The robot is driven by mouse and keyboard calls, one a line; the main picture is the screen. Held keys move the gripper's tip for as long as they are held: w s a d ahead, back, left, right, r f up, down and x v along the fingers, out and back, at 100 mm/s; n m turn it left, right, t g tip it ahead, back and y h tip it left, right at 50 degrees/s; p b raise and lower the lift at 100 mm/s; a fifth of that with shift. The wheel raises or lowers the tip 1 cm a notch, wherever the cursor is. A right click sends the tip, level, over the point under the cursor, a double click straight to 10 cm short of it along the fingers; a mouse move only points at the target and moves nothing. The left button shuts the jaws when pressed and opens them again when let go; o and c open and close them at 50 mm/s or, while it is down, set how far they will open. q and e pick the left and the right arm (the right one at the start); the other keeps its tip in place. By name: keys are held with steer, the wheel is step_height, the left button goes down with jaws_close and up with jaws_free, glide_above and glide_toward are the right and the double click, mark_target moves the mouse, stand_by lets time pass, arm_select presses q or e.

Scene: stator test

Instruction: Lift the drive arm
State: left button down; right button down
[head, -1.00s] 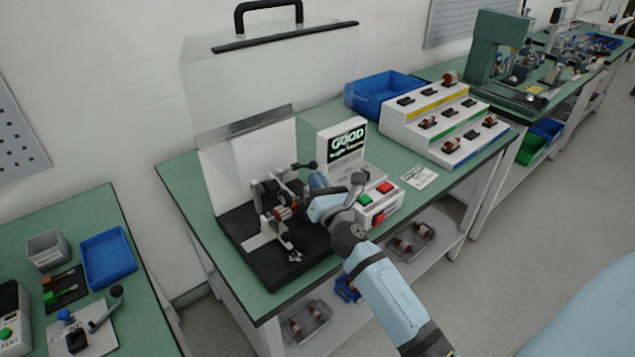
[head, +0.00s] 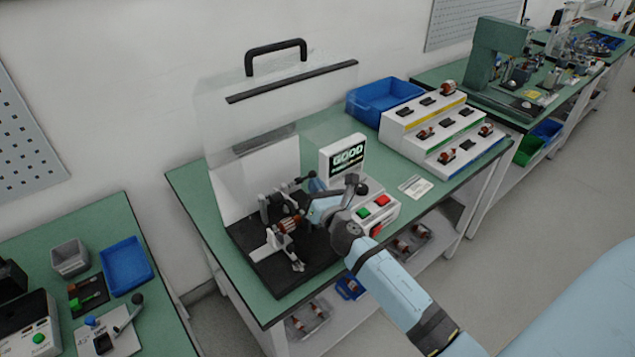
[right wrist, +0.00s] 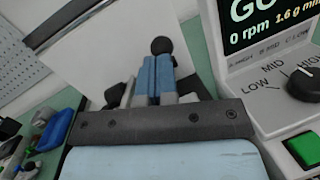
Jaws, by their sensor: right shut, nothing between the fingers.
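The drive arm (head: 297,184), a lever with a black ball knob, shows at the back right of the test fixture (head: 268,245) in the head view. The knob also shows in the right wrist view (right wrist: 162,46), just beyond my fingertips. My right gripper (head: 313,188) is shut and empty, close beside the lever; I cannot tell whether it touches. Its two blue fingers (right wrist: 155,62) are together in the wrist view. They hide part of the lever. A copper-coloured rotor (head: 289,225) sits across the fixture's supports. My left gripper is not in view.
The clear cover (head: 290,115) with a black handle stands raised behind the fixture. The display box (head: 347,157) reads GOOD, with buttons (head: 382,200) below, right of my gripper. A blue bin (head: 383,98) and stepped rack (head: 440,125) stand farther right.

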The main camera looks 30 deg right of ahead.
steer(key=shift+w+r+p, duration=0.4)
steer(key=shift+r+p, duration=0.1)
steer(key=shift+r, duration=0.15)
steer(key=shift+w+r+p, duration=0.35)
steer(key=shift+r+p, duration=0.1)
steer(key=shift+r, duration=0.15)
steer(key=w+r+p, duration=0.1)
steer(key=w, duration=0.1)
steer(key=w+r+p, duration=0.1)
steer(key=shift+w+a+r, duration=0.15)
steer(key=shift+w+a, duration=0.05)
steer(key=shift+w, duration=0.3)
